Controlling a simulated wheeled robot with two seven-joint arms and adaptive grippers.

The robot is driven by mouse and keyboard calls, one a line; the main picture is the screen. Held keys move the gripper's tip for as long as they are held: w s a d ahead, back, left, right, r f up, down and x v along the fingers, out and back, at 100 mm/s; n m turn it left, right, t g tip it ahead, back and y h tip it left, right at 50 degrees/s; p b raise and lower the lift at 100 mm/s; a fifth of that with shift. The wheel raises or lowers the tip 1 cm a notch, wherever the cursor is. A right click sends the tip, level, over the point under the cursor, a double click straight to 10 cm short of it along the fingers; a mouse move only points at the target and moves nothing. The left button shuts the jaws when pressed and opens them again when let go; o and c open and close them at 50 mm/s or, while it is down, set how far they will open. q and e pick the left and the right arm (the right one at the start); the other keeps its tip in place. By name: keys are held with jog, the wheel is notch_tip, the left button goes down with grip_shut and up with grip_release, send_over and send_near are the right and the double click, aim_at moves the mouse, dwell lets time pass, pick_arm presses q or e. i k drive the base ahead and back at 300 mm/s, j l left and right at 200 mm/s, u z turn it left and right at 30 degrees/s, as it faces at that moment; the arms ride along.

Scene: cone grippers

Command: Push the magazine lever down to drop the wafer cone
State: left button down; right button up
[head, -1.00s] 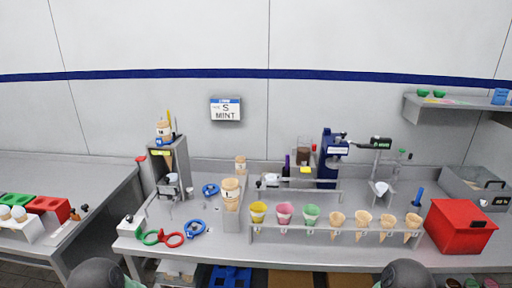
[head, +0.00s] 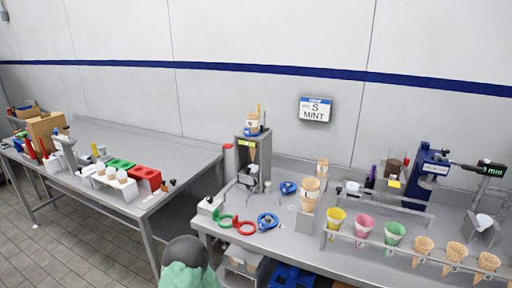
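The magazine is a grey upright housing (head: 240,160) on the left part of the middle bench. A small white cup-like part (head: 250,169) sits low in front. Neither gripper is in view.
A cone stack (head: 309,192) and a rack with coloured cups (head: 365,226) stand to the right. A gap separates the left table (head: 190,152).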

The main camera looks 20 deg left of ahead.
aim_at(226, 146)
jog(key=i+j+z, duration=0.15)
jog(key=j, duration=0.3)
jog(key=i+j+z, duration=0.15)
jog(key=j, duration=0.3)
jog(key=i+j+z, duration=0.15)
jog(key=j, duration=0.3)
jog(key=i+j+z, duration=0.15)
jog(key=j, duration=0.35)
jog(key=i+j+z, duration=0.15)
jog(key=j, duration=0.35)
